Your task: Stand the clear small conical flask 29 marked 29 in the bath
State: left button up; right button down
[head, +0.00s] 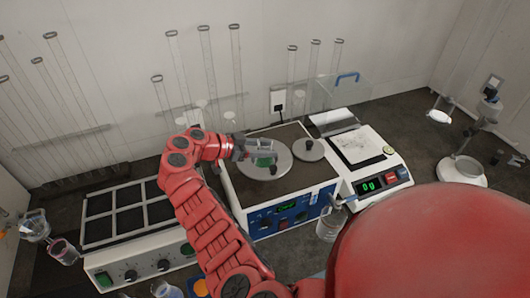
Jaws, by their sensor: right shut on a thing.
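My right gripper (268,155) is over the left round plate of a box with a blue front, near its top. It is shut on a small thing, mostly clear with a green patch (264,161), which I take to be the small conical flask. Its outline and any number 29 are too small to read, and I cannot tell whether it touches the plate. The blue-fronted box (238,184), with a dark top, two round grey plates and green digits, looks like the bath, but no label confirms it. My left gripper is not in view.
A balance (384,176) stands right of the box. A clear vessel (329,226) is in front of it. A white unit with a black grid (140,250) is at left. Tall glass tubes (208,62) line the wall. Glassware (64,252) stands at far left.

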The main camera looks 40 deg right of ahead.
notch_tip(320, 180, down, 2)
jog(key=shift+w+f+p, duration=0.1)
jog(key=shift+f+p, duration=0.1)
jog(key=shift+p, duration=0.1)
jog(key=shift+f, duration=0.2)
jog(key=shift+f+b, duration=0.15)
jog(key=shift+b, duration=0.15)
jog(key=c, duration=0.7)
grip_release()
jog(key=shift+o, duration=0.2)
